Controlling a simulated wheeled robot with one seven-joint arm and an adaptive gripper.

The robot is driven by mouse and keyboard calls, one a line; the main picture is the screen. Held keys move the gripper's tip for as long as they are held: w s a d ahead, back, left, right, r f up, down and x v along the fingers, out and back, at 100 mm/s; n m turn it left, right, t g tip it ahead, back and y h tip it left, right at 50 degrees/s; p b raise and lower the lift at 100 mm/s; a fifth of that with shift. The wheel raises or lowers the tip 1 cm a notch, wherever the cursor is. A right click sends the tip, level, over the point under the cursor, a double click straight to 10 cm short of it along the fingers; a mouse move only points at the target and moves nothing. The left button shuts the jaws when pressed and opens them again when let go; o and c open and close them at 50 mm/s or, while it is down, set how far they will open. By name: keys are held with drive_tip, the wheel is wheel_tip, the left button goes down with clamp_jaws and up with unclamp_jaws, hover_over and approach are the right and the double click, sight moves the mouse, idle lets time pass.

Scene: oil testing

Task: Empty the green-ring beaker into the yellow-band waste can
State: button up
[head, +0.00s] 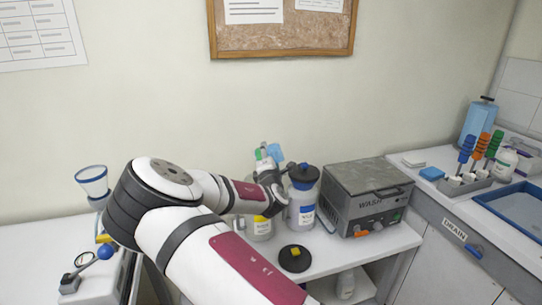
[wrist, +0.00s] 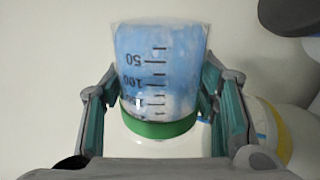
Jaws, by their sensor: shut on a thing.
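My gripper (wrist: 165,115) is shut on the green-ring beaker (wrist: 160,65), a clear graduated vessel with blue showing inside. Its green ring (wrist: 158,127) lies between the fingers, and its markings read upside down in the wrist view. In the head view the beaker (head: 274,152) appears tilted, green end to the left, above the counter. The yellow-band waste can (head: 259,229) stands just below my gripper, partly hidden by my arm; I cannot see its mouth. Its yellow band (wrist: 272,130) shows at the right of the wrist view.
A blue-band can (head: 302,205) with a dark lid stands right beside the waste can. A black lid with a yellow mark (head: 294,259) lies on the counter in front. A grey wash box (head: 368,195) stands to the right. A drain counter (head: 460,215) is farther right.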

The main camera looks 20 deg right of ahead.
sight(269, 146)
drive_tip(key=shift+r+p, duration=1.2)
drive_tip(key=shift+r, duration=1.35)
drive_tip(key=m, duration=0.4)
drive_tip(key=shift+d+r+m+p, duration=0.1)
drive_tip(key=shift+r+m+p, duration=0.15)
drive_tip(key=shift+m+p, duration=0.05)
drive_tip(key=m, duration=0.4)
drive_tip(key=shift+r, duration=0.1)
drive_tip(key=shift+m, duration=1.2)
drive_tip(key=m, duration=0.4)
drive_tip(key=shift+r+m, duration=0.2)
drive_tip(key=shift+m, duration=0.2)
drive_tip(key=m+b, duration=0.1)
drive_tip(key=m, duration=0.4)
drive_tip(key=shift+r, duration=0.15)
drive_tip(key=shift+m, duration=0.7)
